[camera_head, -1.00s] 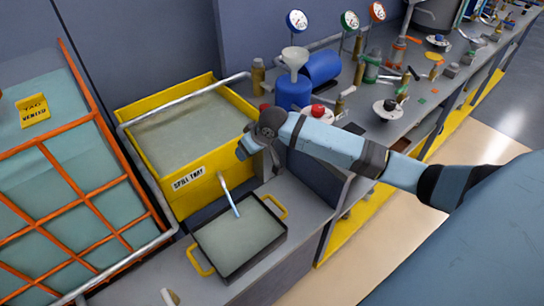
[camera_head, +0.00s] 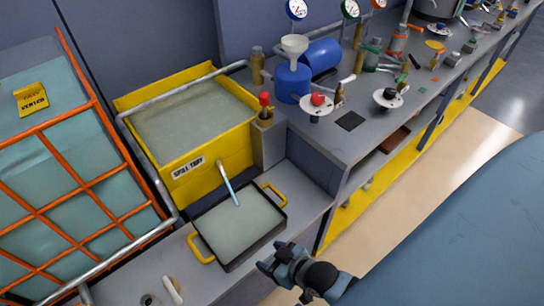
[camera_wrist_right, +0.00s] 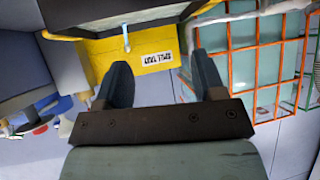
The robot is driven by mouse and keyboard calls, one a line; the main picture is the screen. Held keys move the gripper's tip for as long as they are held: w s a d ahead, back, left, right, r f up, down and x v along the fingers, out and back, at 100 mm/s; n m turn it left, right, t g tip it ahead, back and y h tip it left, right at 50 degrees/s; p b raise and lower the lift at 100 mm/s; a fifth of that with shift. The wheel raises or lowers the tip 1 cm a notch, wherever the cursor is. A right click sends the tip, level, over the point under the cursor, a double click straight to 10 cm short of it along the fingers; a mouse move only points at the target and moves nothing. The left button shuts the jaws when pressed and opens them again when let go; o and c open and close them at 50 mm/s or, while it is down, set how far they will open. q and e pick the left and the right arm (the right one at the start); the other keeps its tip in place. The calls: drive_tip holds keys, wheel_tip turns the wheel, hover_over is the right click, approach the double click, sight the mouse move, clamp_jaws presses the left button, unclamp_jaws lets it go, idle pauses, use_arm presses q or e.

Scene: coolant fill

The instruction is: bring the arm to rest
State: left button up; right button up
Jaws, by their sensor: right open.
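My right gripper (camera_head: 272,261) is low in the head view, in front of the black tray's near right corner and apart from it. Its two fingers (camera_wrist_right: 165,85) stand apart in the right wrist view, with nothing between them. My right upper arm fills the lower right of the head view. My left gripper is in neither view.
A black tray (camera_head: 208,262) with yellow handles sits on the low bench. The yellow spill tray (camera_head: 205,162) stands behind it. An orange-framed cage (camera_head: 89,105) is at left. A blue bottle with a funnel (camera_head: 293,83) stands on the cluttered upper bench. Floor (camera_head: 365,225) is clear at right.

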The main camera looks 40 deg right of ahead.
drive_tip(key=shift+r, duration=0.1)
wheel_tip(320, 180, up, 10)
drive_tip(key=p, duration=1.1)
drive_tip(key=shift+s+d+p, duration=0.2)
drive_tip(key=shift+d+p, duration=0.15)
drive_tip(key=shift+w+r, duration=0.1)
drive_tip(key=shift+r, duration=0.25)
drive_tip(key=shift+f, duration=0.15)
idle(0.6)
